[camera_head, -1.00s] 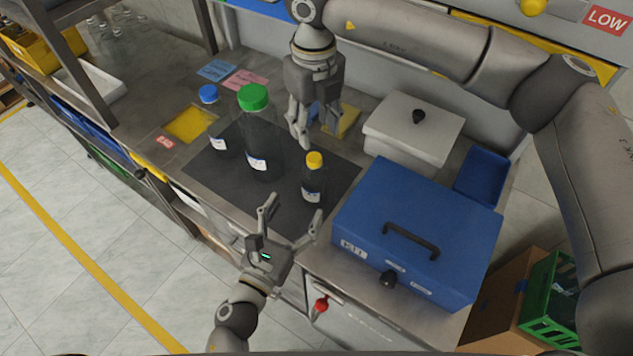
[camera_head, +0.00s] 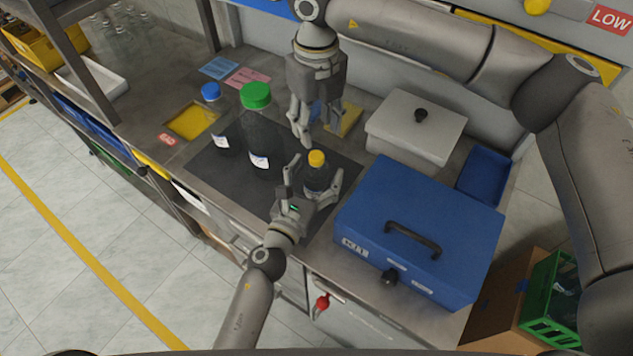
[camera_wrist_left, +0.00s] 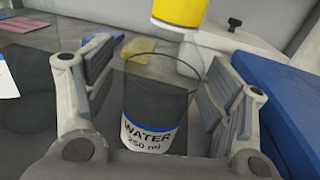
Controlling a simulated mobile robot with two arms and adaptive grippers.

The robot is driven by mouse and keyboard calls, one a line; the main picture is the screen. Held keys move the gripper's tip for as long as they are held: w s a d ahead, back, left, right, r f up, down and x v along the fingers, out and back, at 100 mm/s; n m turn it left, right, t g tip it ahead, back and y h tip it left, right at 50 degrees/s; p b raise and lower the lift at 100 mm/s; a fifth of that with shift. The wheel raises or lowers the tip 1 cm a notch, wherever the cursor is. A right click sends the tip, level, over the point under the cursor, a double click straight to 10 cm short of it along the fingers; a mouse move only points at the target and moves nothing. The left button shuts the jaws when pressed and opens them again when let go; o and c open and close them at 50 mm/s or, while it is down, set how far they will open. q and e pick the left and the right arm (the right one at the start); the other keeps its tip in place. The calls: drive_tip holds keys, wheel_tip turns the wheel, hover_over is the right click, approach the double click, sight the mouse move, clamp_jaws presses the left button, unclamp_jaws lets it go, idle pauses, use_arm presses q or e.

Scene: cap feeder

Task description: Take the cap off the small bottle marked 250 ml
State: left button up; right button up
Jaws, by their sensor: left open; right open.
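The small bottle (camera_head: 315,178) with a yellow cap (camera_head: 317,158) stands upright on the dark mat. In the left wrist view its label (camera_wrist_left: 150,136) reads WATER 250 ml, and the yellow cap (camera_wrist_left: 180,12) is partly cut off at the top. My left gripper (camera_head: 318,172) is open, with its fingers on either side of the bottle body. In the left wrist view gaps show between the bottle and the finger pads.
A tall bottle with a green cap (camera_head: 256,95) and a blue-capped bottle (camera_head: 211,92) stand left on the dark mat (camera_head: 215,165). A blue box (camera_head: 420,225) stands close at the right. A pale lidded box (camera_head: 415,135) is behind it.

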sight(316, 155)
use_arm(q)
clamp_jaws()
use_arm(e)
drive_tip(key=m, duration=0.5)
drive_tip(key=shift+m, duration=0.3)
drive_tip(key=m, duration=0.4)
drive_tip(key=shift+m, duration=0.4)
drive_tip(key=m, duration=0.6)
drive_tip(key=shift+m, duration=0.3)
drive_tip(key=m, duration=0.5)
drive_tip(key=shift+f+m, duration=0.3)
drive_tip(key=shift+f, duration=3.75)
